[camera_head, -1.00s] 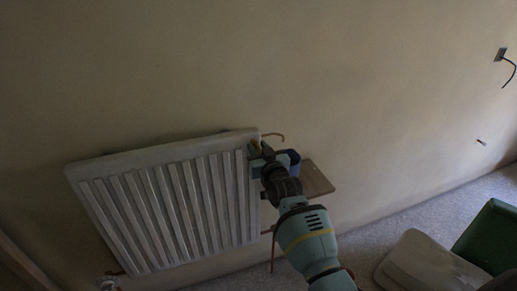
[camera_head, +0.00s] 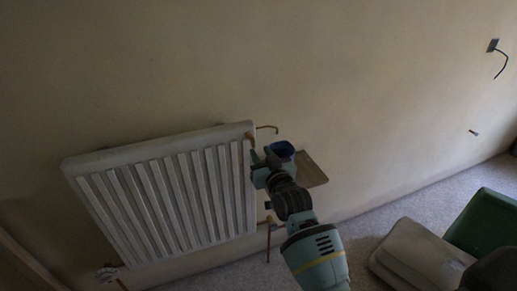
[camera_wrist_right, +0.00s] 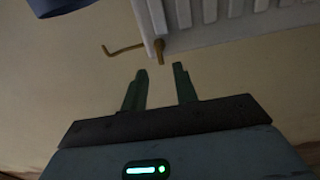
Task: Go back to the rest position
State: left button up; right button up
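My right gripper (camera_head: 262,158) is beside the upper right corner of the white radiator (camera_head: 165,200) in the head view. In the right wrist view the two fingers of my right gripper (camera_wrist_right: 160,78) stand apart with nothing between them. A brass fitting (camera_wrist_right: 159,50) at the radiator's corner is just beyond the fingertips, apart from them. My left gripper is not in view.
A blue container (camera_head: 281,150) sits on a small wooden board (camera_head: 311,170) close behind my right gripper. A copper pipe end (camera_head: 268,127) sticks out of the wall. Folded sacks (camera_head: 415,256) and a green crate (camera_head: 487,222) stand on the floor at the right.

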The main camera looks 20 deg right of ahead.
jog(key=shift+s, duration=0.2)
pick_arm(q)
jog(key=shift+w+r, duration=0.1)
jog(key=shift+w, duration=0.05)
pick_arm(e)
jog(key=s+f+n+g+p, duration=0.15)
jog(key=s+f+g, duration=0.25)
jog(key=s+f, duration=1.5)
pick_arm(q)
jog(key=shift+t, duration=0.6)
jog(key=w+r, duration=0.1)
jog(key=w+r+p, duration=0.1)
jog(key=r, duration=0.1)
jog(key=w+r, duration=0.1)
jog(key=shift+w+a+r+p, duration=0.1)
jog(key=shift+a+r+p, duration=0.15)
jog(key=shift+p, duration=0.15)
pick_arm(e)
jog(key=s+f+g, duration=0.2)
jog(key=s+f, duration=0.1)
jog(key=s, duration=1.1)
jog(key=s+a+f+g+y, duration=0.1)
jog(key=s+f+g, duration=0.2)
jog(key=s, duration=1.1)
jog(key=shift+s, duration=0.25)
